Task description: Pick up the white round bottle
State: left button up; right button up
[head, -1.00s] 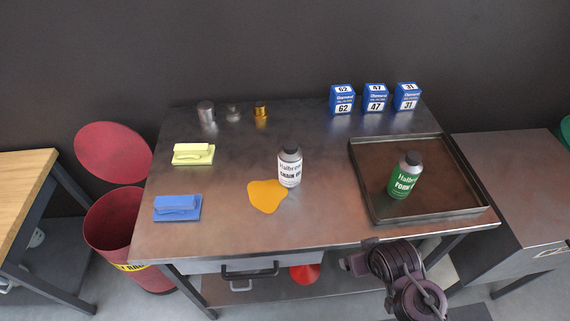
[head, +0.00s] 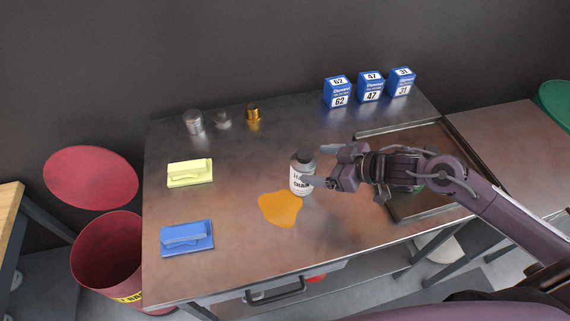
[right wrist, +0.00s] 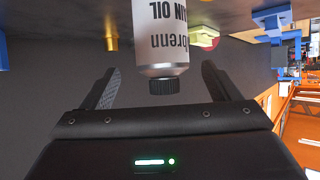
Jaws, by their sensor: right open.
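The white round bottle (head: 298,185) has a dark cap and a label with black lettering. It stands upright on the metal table (head: 240,235), at the edge of an orange puddle (head: 279,209). My right gripper (head: 316,165) is open at the bottle's right side and covers part of its label in the head view. In the right wrist view the bottle (right wrist: 164,35) appears upside down, between and beyond the two open fingers, with its black cap nearest. I cannot tell whether a finger touches it. My left gripper is not in view.
A tray (head: 440,207) lies under my right arm, which hides most of the green bottle in it. Blue boxes (head: 371,87) stand at the back right. Small metal pieces (head: 194,122), a yellow block (head: 190,172) and a blue block (head: 187,238) are on the left.

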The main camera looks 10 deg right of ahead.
aim_at(298, 162)
jog(key=shift+w+a, duration=0.1)
jog(key=shift+a, duration=0.05)
jog(key=shift+a+f, duration=0.1)
jog(key=shift+f, duration=0.05)
jog(key=shift+p+x, duration=0.5)
jog(key=shift+x, duration=0.4)
jog(key=x, duration=0.2)
jog(key=p+x, duration=0.1)
jog(key=shift+w+a, duration=0.3)
jog(key=shift+a, duration=0.1)
jog(key=shift+w+a+f, duration=0.1)
jog(key=shift+a+f, duration=0.05)
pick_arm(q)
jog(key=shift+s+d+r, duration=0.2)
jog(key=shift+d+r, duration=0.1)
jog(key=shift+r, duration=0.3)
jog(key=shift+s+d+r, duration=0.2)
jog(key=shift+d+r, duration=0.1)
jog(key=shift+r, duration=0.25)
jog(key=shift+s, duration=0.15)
pick_arm(e)
jog(key=c, duration=1.3)
